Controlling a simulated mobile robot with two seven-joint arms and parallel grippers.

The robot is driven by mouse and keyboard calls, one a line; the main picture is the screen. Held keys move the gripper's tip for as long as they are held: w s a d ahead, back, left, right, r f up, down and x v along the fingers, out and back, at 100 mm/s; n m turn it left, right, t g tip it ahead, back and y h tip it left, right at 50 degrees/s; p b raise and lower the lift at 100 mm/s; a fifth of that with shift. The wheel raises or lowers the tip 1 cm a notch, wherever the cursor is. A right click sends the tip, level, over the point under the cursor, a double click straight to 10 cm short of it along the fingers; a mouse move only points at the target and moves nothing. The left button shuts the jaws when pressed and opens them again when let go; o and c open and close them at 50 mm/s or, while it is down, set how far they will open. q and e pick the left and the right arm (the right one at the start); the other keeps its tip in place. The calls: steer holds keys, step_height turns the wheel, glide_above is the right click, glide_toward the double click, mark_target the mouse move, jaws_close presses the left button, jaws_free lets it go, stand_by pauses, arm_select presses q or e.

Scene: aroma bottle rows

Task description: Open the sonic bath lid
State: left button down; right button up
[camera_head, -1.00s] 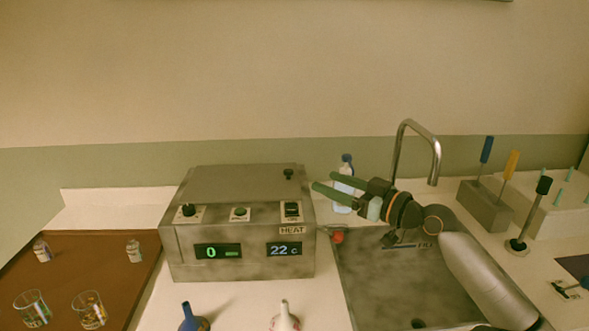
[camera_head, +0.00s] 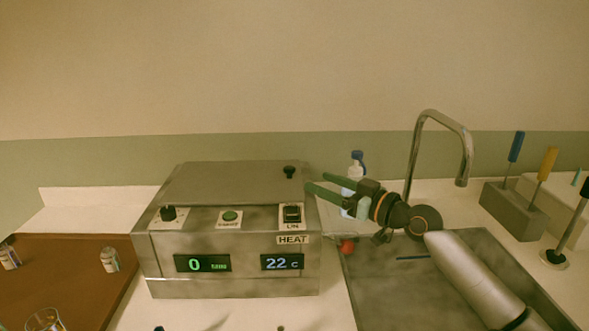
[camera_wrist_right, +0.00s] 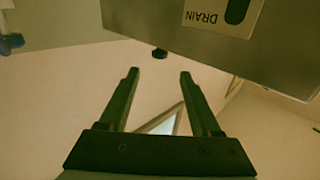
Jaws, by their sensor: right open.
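The sonic bath (camera_head: 235,288) is a grey metal box with dials, switches and displays on its front. Its flat lid (camera_head: 230,182) lies shut on top, with a small black knob (camera_head: 289,171) near the right end. My right gripper (camera_head: 316,182) is open and empty at the bath's right edge, its green fingers pointing left towards the knob, a little apart from it. In the right wrist view the open fingers (camera_wrist_right: 160,74) have a dark knob (camera_wrist_right: 160,53) just beyond and between their tips, beside the bath wall with a DRAIN label (camera_wrist_right: 222,12). My left gripper is not in view.
A sink (camera_head: 420,290) with a tall tap (camera_head: 467,165) lies right of the bath, under my right arm. A bottle with a blue cap (camera_head: 357,157) stands behind the gripper. A brown tray (camera_head: 60,275) with small bottles is at left. A tool block (camera_head: 512,212) stands at right.

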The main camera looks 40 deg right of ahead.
mark_target(294, 171)
steer(key=w, duration=0.2)
steer(key=w+p, duration=0.1)
steer(key=w, duration=0.2)
steer(key=w+p, duration=0.1)
steer(key=w, duration=0.1)
steer(key=shift+w+a+r, duration=0.1)
steer(key=shift+w+a, duration=0.25)
steer(key=shift+w, duration=0.75)
jaws_close()
stand_by(0.5)
